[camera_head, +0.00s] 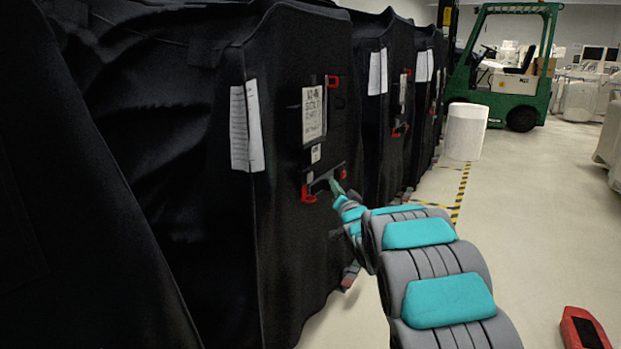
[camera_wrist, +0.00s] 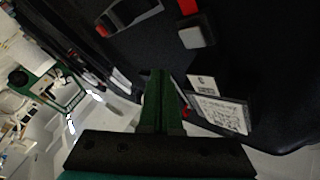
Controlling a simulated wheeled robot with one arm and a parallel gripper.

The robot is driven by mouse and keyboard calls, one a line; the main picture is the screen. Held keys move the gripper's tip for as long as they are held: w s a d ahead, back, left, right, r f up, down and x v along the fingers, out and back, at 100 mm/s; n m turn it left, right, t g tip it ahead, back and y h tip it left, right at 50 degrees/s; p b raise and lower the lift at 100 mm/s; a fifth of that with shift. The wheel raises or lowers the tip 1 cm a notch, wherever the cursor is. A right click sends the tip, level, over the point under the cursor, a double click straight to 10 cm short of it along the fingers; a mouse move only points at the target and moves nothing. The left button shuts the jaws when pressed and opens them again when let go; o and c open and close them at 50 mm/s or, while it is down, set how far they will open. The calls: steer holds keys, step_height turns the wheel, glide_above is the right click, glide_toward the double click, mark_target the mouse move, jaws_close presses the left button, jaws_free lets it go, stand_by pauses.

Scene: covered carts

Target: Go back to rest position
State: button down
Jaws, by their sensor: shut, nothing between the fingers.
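My gripper (camera_head: 334,186) is at the end of my teal and grey arm, close to the side of the nearest black-covered cart (camera_head: 285,230). It is beside a dark handle with red ends (camera_head: 308,194) low on that cart. In the wrist view my gripper (camera_wrist: 161,75) shows its two green fingers together with nothing between them. The wrist picture is turned, and the cart's label (camera_wrist: 220,114) and a red-ended dark fitting (camera_wrist: 128,14) show there. I cannot tell whether the fingertips touch the cart.
More black-covered carts (camera_head: 370,120) stand in a row behind. A white cylinder (camera_head: 466,131) and a green forklift (camera_head: 505,75) are further back. A red object (camera_head: 584,328) is at the lower right. The floor (camera_head: 530,210) right of my arm is mostly clear.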

steer(key=s+d+f+g+h, duration=0.2)
steer(key=s+f+g, duration=0.1)
steer(key=s, duration=0.5)
steer(key=s+d+f+n+g+h, duration=0.1)
steer(key=s+f+g, duration=0.25)
steer(key=s, duration=0.45)
steer(key=s+d+f+g+h, duration=0.2)
steer(key=s+g, duration=0.2)
steer(key=s, duration=0.5)
steer(key=s+a+f+n+g, duration=0.1)
steer(key=s+a+g, duration=0.1)
steer(key=s, duration=1.2)
steer(key=s+a+f+n+g+y, duration=0.1)
steer(key=s+g, duration=0.4)
steer(key=s, duration=0.8)
steer(key=s+a+f+n+g+y, duration=0.1)
steer(key=s+a+f+n+g, duration=0.1)
steer(key=s, duration=1.2)
steer(key=shift+s+a+f+n+g, duration=0.3)
steer(key=shift+a+f+g, duration=0.2)
steer(key=shift+f+g, duration=0.3)
steer(key=shift+w+r, duration=0.1)
steer(key=shift+w, duration=0.05)
